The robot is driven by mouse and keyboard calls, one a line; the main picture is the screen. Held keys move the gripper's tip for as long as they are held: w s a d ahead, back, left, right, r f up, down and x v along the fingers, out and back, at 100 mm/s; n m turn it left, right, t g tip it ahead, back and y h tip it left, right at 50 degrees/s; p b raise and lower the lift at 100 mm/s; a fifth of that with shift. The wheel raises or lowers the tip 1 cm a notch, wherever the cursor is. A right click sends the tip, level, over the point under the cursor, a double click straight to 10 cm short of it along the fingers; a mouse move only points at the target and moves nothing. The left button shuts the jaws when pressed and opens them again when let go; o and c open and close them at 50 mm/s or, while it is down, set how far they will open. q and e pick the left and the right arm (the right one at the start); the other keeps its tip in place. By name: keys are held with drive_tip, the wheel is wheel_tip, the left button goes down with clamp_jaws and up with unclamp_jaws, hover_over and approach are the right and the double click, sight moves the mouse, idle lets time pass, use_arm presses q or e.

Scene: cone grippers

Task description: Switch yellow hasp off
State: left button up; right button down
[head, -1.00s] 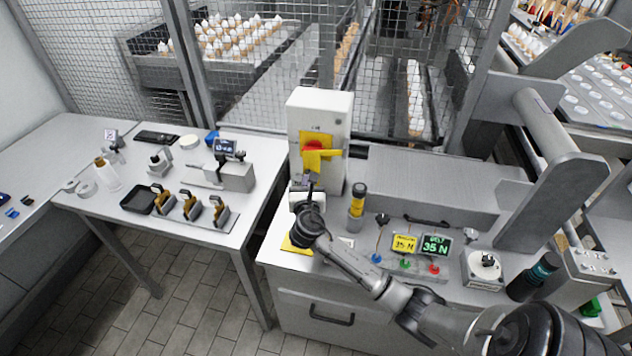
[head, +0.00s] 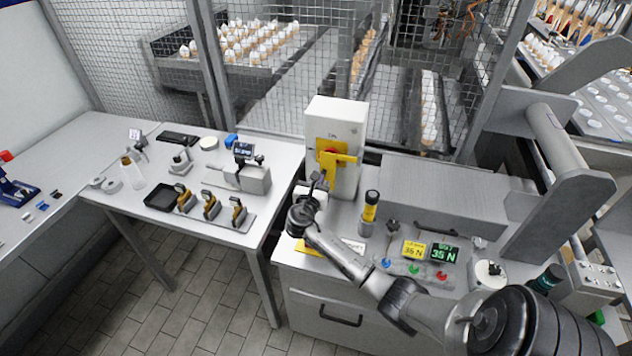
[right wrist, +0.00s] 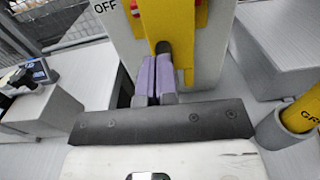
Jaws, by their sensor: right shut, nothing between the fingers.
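The yellow hasp (head: 326,168) is on the front of a white switch box (head: 348,118), over a yellow plate with a red part. One yellow arm reaches right and another hangs down. In the right wrist view the hasp (right wrist: 158,22) hangs down to a dark end, and an OFF label shows at upper left. My right gripper (head: 317,181) is at the box front, just below the hasp. Its purple fingers (right wrist: 155,80) are shut and empty, close to the hasp's lower end. I cannot tell whether they touch. My left gripper is not in view.
A yellow-and-black post (head: 370,207) stands right of the box. Force displays (head: 428,251) and coloured buttons lie farther right. A side table (head: 130,225) at left holds tools and a black tray (head: 163,197). A mesh fence (head: 270,70) stands behind.

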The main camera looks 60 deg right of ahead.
drive_tip(key=s+a+p, duration=0.3)
drive_tip(key=a+p, duration=0.1)
drive_tip(key=a, duration=0.9)
drive_tip(key=shift+a, duration=0.35)
